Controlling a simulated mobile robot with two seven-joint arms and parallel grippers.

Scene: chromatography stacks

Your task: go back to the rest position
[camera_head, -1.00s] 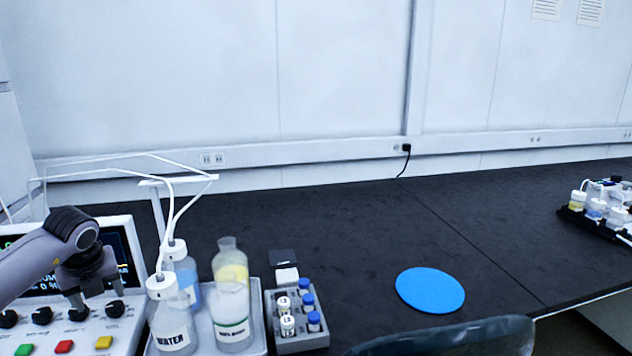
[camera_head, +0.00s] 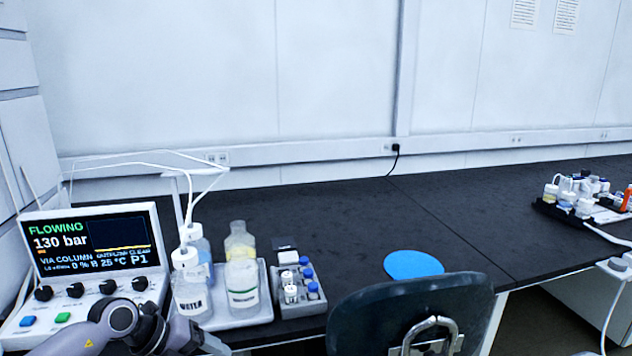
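My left arm comes in at the bottom left of the head view, in front of the control unit. My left gripper (camera_head: 212,346) is at the lower picture edge, pointing right. Its fingers are not clear enough to tell open from shut. My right gripper is not in view. The control unit (camera_head: 95,262) has a lit screen that reads FLOWING, 130 bar, VIA COLUMN, P1. Its knobs show above my arm, and a blue and a green button show at the left. Other buttons are hidden behind my arm.
A tray (camera_head: 262,312) holds bottles, among them a WATER bottle (camera_head: 190,290) with tubing. A grey vial rack (camera_head: 290,303) stands beside it. A blue disc (camera_head: 413,264) lies on the black bench. A dark chair (camera_head: 405,305) stands at the front edge. Another tray of bottles (camera_head: 575,200) is at right.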

